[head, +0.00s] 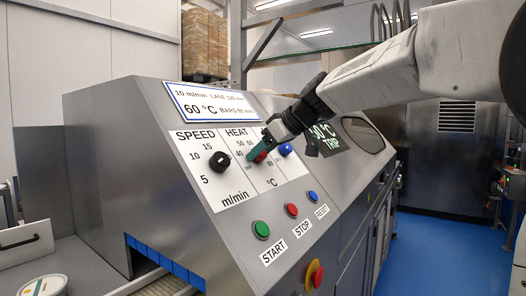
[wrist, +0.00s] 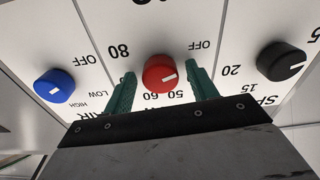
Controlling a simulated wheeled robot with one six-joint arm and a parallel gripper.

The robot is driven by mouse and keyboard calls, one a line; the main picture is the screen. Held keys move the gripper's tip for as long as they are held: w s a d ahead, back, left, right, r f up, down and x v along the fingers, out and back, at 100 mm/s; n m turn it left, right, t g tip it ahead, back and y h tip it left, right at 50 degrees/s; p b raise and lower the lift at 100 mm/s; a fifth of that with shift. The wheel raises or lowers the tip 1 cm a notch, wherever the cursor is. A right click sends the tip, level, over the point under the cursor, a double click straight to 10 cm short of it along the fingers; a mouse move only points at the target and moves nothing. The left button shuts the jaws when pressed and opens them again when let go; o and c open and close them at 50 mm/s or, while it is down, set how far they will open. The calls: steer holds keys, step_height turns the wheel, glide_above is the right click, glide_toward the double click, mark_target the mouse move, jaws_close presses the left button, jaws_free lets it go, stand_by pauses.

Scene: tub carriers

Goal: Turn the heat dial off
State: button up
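The heat dial is a red round knob (wrist: 159,74) with a white pointer line. In the wrist view, which shows the panel upside down, it sits between the two green fingers of my gripper (wrist: 160,76). A gap shows on each side, so the fingers are open around the knob and not pressed on it. The pointer line aims right, towards the right finger, not at the OFF label above it; the finger hides part of the scale there. In the head view my gripper (head: 262,150) is at the HEAT panel (head: 240,170) and partly covers the red knob.
A black speed knob (head: 220,161) is left of the heat dial and a blue knob (head: 285,149) is right of it. Green (head: 261,230), red (head: 291,210) and blue (head: 313,196) buttons sit below. A red emergency knob (head: 317,275) is lower down.

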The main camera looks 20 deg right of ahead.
steer(key=v, duration=0.7)
steer(key=shift+s+d+r, duration=0.2)
steer(key=shift+r, duration=0.05)
stand_by(0.5)
